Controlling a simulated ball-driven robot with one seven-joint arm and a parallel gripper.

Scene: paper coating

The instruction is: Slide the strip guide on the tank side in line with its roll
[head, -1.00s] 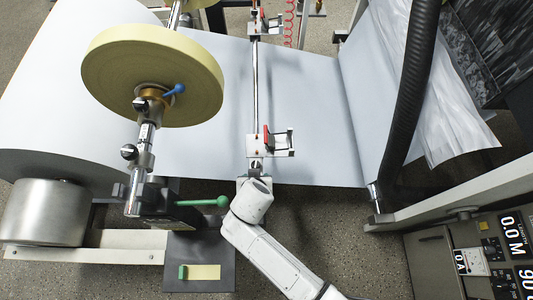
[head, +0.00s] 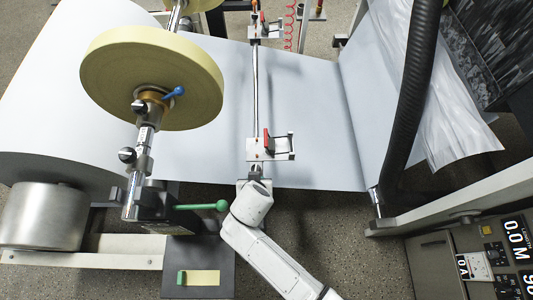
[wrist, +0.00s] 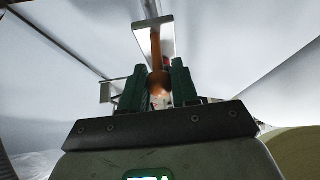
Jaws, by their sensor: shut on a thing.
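The near strip guide (head: 272,149), a metal bracket with a red lever, sits on the cross rod (head: 255,90) above the white paper. A pale yellow strip roll (head: 150,78) hangs to its left on a shaft; the guide lies nearer the bottom of the picture than the roll's middle. My gripper is at the near guide, its fingers hidden in the head view.
A second strip guide (head: 267,27) sits farther up the rod. A dark hose (head: 412,100) and the control panel (head: 490,255) are at right. A dark plate (head: 203,255) with a yellow strip lies left of my forearm.

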